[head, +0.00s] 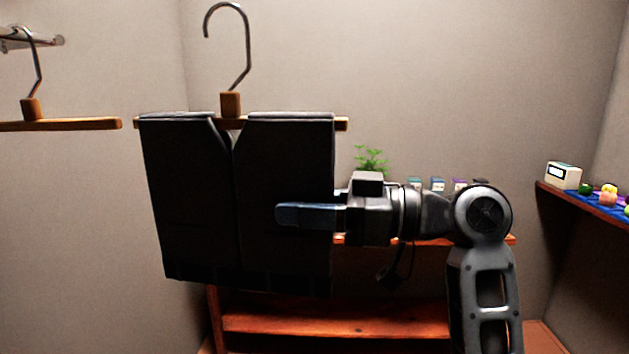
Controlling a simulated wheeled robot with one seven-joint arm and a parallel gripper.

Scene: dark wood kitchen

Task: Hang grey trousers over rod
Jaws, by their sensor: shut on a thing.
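The dark grey trousers (190,200) hang folded over the wooden bar of a hanger (230,104) in the left middle of the head view. The hanger's metal hook points up and is free, touching nothing. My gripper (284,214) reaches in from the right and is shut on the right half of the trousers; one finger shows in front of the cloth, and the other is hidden. The rod (45,40) shows only its end at the upper left. The trousers' hanger is apart from it, to the right.
Another wooden hanger (70,124) hangs empty from the rod at the left edge. Behind my arm stands a wooden shelf (340,322) with a green plant (371,160) and small boxes. A side shelf (590,205) at the right holds a white device (563,175) and fruit.

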